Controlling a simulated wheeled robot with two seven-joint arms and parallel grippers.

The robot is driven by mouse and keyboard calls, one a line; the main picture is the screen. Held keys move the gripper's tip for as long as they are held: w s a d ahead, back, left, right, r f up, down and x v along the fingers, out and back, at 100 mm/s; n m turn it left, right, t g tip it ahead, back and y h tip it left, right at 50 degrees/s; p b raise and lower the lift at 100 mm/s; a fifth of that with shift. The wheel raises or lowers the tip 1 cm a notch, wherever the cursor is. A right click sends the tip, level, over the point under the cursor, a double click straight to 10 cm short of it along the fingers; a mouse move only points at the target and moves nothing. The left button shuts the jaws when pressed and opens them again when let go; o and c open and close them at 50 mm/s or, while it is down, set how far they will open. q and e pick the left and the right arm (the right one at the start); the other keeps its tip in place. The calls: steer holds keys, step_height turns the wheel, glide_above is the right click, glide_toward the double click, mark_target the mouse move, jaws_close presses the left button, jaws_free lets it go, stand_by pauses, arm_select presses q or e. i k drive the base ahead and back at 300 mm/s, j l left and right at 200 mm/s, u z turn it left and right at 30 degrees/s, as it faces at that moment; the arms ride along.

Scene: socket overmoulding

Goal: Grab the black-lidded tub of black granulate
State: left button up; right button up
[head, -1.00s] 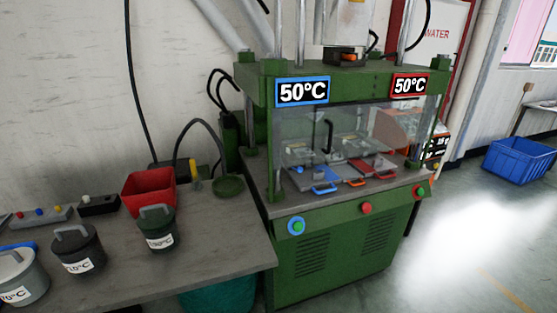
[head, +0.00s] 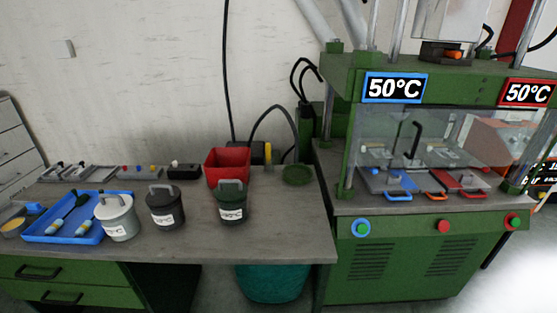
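The black-lidded tub (head: 166,208) stands upright on the grey workbench in the head view, between two other tubs. Neither of my grippers shows in the view.
A blue tray (head: 48,236) with brushes lies on the workbench (head: 290,227) at the left. The green press (head: 420,255) stands at the right. Bench space right of the tubs is clear.

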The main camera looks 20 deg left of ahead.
mark_target(165, 203)
steer(key=u, duration=1.45)
